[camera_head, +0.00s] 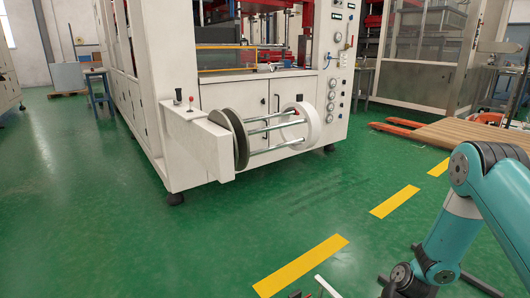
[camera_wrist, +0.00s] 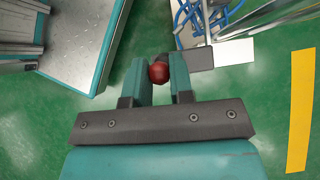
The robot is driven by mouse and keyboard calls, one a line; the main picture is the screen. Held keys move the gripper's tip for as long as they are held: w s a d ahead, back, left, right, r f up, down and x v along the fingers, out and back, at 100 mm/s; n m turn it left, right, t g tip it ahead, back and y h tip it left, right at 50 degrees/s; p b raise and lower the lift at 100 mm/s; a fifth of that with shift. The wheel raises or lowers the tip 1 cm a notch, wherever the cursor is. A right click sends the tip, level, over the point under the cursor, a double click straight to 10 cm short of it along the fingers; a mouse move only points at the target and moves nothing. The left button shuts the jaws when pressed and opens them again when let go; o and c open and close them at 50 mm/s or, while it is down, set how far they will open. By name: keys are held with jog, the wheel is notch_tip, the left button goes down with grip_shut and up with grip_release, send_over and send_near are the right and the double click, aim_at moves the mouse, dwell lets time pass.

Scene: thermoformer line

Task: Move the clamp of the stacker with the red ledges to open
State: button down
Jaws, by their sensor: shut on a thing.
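In the wrist view my gripper (camera_wrist: 157,78) has its two teal fingers closed on a round dark-red knob (camera_wrist: 158,71). The knob sits between the fingertips, and a dark grey piece (camera_wrist: 200,60) lies just right of it. I take the knob to be the clamp's handle; its lever is mostly hidden by the knob and fingers. A pale flat plate (camera_wrist: 233,52) adjoins the grey piece. Red ledges do not show in the wrist view, and the clamp's position cannot be told. In the head view my arm is at right; my gripper is not clearly seen.
Blue hoses (camera_wrist: 207,14) and a metal frame lie beyond the knob. In the head view a large white machine (camera_head: 185,60) carries a roll holder (camera_head: 240,140) and small levers (camera_head: 191,103). A wooden pallet (camera_head: 470,135) lies right. Green floor with yellow stripes (camera_head: 300,265) is open between.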

jog(key=shift+w+d+f, duration=0.3)
jog(key=shift+w+d, duration=0.25)
jog(key=shift+d, duration=0.3)
jog(key=shift+w+d+f+b, duration=0.45)
jog(key=shift+d+f+b, duration=0.15)
jog(key=shift+d, duration=0.2)
jog(key=shift+w+d+f+b, duration=0.1)
jog(key=shift+d+f+b, duration=0.2)
jog(key=shift+f, duration=0.15)
jog(key=c, duration=1.4)
grip_release()
jog(key=shift+w+d+f, duration=0.1)
jog(key=o, duration=0.5)
jog(key=shift+r, duration=0.2)
